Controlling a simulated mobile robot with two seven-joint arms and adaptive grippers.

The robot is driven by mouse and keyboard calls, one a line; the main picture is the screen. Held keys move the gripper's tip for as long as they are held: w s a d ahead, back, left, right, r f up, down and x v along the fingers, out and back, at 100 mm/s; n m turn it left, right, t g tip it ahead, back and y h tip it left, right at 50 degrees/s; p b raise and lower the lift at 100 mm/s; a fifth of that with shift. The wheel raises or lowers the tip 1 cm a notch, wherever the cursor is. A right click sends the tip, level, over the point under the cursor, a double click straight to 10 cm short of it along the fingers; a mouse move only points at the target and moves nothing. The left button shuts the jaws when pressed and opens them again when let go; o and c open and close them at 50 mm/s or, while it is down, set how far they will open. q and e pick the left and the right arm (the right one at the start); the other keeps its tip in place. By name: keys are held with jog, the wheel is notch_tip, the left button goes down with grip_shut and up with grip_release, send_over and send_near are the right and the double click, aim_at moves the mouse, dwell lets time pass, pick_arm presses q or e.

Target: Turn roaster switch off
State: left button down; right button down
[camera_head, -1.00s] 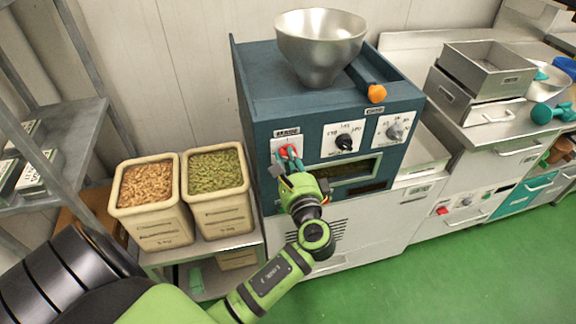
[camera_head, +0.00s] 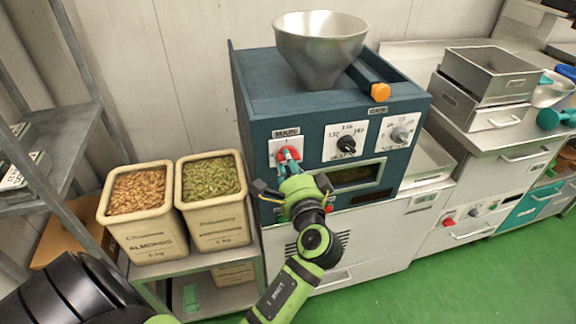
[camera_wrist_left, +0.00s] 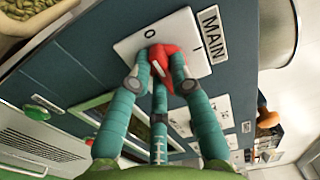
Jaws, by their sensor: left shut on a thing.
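The blue roaster (camera_head: 330,100) stands against the wall with a metal hopper on top. Its red main switch (camera_head: 288,154) sits on a white plate at the left of the front face. In the left wrist view the red switch (camera_wrist_left: 166,70) is between the teal fingers of my left gripper (camera_wrist_left: 160,72), under the MAIN label (camera_wrist_left: 211,34). An "O" mark shows on the plate beyond the switch. My left gripper (camera_head: 287,160) is shut on the switch, whose middle the fingers partly cover. My right gripper is not in view.
Two bins, almonds (camera_head: 140,205) and pistachios (camera_head: 212,195), stand left of the roaster on a low metal stand. Two knobs (camera_head: 346,143) are right of the switch. A hopper (camera_head: 318,50) tops the roaster. Green floor is clear at the lower right.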

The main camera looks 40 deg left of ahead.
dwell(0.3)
pick_arm(q)
jog(key=c, duration=1.1)
grip_release()
jog(key=v, duration=0.7)
jog(key=shift+s+d, duration=0.15)
jog(key=shift+s, duration=0.05)
